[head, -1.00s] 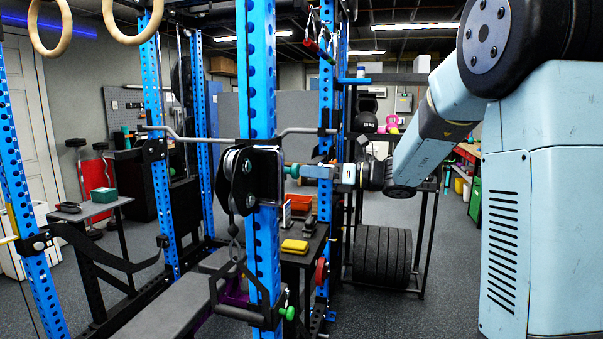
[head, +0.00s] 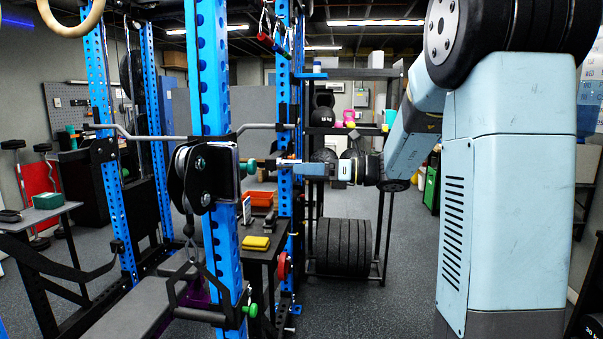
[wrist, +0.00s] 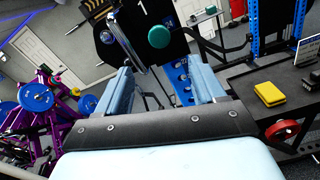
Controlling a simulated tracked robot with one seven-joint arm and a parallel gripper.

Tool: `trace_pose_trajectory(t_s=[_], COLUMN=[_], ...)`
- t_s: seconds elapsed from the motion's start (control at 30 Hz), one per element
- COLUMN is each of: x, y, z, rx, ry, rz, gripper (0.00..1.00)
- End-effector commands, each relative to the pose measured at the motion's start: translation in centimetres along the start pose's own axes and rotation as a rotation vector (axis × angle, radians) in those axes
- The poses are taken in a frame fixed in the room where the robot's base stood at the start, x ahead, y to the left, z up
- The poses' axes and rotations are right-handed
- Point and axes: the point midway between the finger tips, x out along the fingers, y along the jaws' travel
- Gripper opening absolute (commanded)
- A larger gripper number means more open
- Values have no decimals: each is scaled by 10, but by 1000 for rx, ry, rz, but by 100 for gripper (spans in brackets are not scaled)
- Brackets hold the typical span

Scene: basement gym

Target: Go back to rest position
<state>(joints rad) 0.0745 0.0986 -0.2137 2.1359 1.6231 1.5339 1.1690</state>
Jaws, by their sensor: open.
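My gripper (head: 290,172) is held out level in front of a blue rack upright in the head view, at about the height of a green knob (head: 251,166) on that upright. In the wrist view my gripper's two light blue fingers (wrist: 164,84) stand apart with nothing between them. The green knob (wrist: 160,36) shows beyond the fingertips there, apart from them. My arm is bent, with the forearm sloping down to the gripper.
A blue power rack (head: 214,100) with a pulley and a bench (head: 135,308) fills the left. Behind stands a shelf with black plates (head: 343,247).

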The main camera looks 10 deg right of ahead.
Motion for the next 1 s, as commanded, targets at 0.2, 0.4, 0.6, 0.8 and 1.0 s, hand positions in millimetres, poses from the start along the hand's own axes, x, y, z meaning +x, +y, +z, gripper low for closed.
trace_pose_trajectory(t_s=[0.2, 0.4, 0.6, 0.8, 1.0], x=[3, -3, -24, -56, -95], y=[35, 96, 145, 180, 202], z=[-11, -44, -80, -110, -132], rx=[-132, -434, -776, -1134, -1494], ry=[115, 361, 609, 851, 1092], rz=[33, 119, 235, 381, 565], gripper=[69, 69, 69, 69, 69])
